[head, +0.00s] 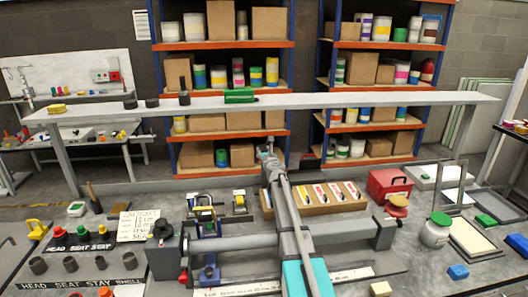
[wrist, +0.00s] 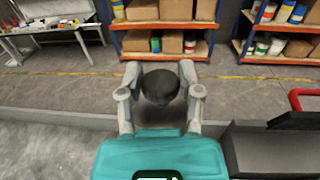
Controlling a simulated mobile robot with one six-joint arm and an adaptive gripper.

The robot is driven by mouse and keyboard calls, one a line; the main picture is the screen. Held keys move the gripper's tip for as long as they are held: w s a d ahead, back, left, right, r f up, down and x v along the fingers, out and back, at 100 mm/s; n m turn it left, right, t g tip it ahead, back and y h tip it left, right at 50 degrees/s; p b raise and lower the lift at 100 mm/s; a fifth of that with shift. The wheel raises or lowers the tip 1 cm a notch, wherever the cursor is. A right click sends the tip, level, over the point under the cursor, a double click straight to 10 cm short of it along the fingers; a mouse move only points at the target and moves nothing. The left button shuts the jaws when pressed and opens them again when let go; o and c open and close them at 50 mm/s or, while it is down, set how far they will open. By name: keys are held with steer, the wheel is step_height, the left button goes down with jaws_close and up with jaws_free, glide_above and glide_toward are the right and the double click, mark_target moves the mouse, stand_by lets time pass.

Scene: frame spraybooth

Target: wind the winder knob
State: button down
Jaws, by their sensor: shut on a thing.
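In the wrist view, a dark round knob (wrist: 160,86) sits between the two grey fingers of my gripper (wrist: 160,92). The fingers are closed against its sides, and what it is mounted on is hidden behind my gripper. In the head view, my arm reaches across the bench and ends near the far side, where my gripper (head: 268,152) looks small; the knob cannot be made out there. How far the knob is turned cannot be told.
A grey roller (head: 240,243) lies across the bench beneath my arm. A box of labelled packs (head: 320,198) and a red toolbox (head: 390,185) stand to the right. A long pale shelf board (head: 330,100) spans the back, before the racks.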

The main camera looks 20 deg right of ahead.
steer(key=n+y, duration=0.2)
steer(key=y, duration=0.1)
steer(key=n+y, duration=0.2)
steer(key=y, duration=0.2)
steer(key=shift+w+n, duration=0.1)
steer(key=shift+n, duration=0.3)
steer(key=shift+n+g+y, duration=0.4)
steer(key=shift+n+y, duration=0.4)
steer(key=shift+y, duration=0.6)
steer(key=shift+a+y, duration=0.1)
steer(key=shift+y, duration=0.2)
steer(key=shift+c, duration=1.3)
jaws_free()
steer(key=v, duration=1.2)
